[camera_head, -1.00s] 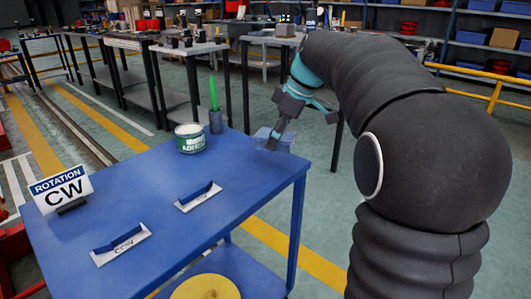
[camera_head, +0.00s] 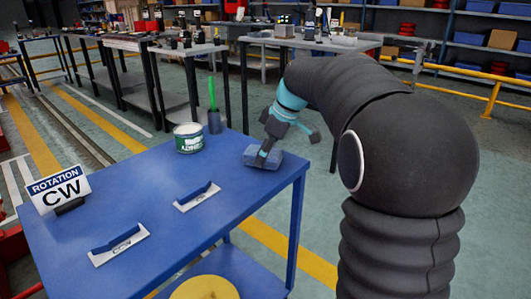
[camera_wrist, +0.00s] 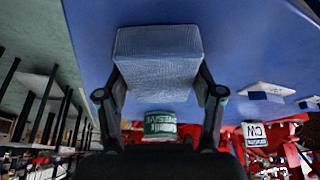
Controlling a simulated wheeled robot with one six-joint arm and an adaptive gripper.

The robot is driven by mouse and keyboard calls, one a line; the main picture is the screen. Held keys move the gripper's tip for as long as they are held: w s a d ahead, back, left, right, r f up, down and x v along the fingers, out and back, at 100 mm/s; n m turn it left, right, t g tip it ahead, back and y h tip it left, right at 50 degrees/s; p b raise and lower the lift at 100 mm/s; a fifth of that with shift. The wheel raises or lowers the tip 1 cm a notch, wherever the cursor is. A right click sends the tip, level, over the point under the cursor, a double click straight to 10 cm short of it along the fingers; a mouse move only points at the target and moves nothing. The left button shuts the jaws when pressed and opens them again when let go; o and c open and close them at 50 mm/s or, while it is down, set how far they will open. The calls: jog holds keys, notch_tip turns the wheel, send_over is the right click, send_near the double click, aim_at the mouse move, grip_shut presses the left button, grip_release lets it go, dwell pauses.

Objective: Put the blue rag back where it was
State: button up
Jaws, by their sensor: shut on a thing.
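The blue rag (camera_head: 250,156) is a folded, block-shaped, grey-blue cloth at the right back corner of the blue table (camera_head: 160,188). My gripper (camera_head: 265,156) points down and is shut on it. In the wrist view the rag (camera_wrist: 158,50) sits between the two fingers of my gripper (camera_wrist: 162,85), which press on its sides. The rag is at or just above the table top; I cannot tell whether it touches it.
A green and white can (camera_head: 189,139) and a dark cup (camera_head: 215,122) with a green stick stand left of the rag. Two white label holders (camera_head: 198,197) (camera_head: 120,244) and a ROTATION CW sign (camera_head: 60,189) are nearer. The table's right edge is close to the rag.

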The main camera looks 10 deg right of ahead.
jog(key=o, duration=1)
jog(key=p+v, duration=0.1)
jog(key=v, duration=1.1)
jog(key=shift+p, duration=0.35)
jog(key=s+a+f+m+t+h, duration=0.1)
jog(key=s+f+m, duration=0.3)
jog(key=s, duration=0.5)
jog(key=s+a+f+m+t+h, duration=0.1)
jog(key=s+f+m, duration=0.2)
jog(key=s+f, duration=0.3)
jog(key=s+a+f+m+t+h, duration=0.1)
jog(key=s+f+m, duration=0.3)
jog(key=s, duration=0.8)
jog(key=shift+s+a+f+m+h, duration=0.35)
jog(key=shift+a+f, duration=0.2)
jog(key=shift+f, duration=0.2)
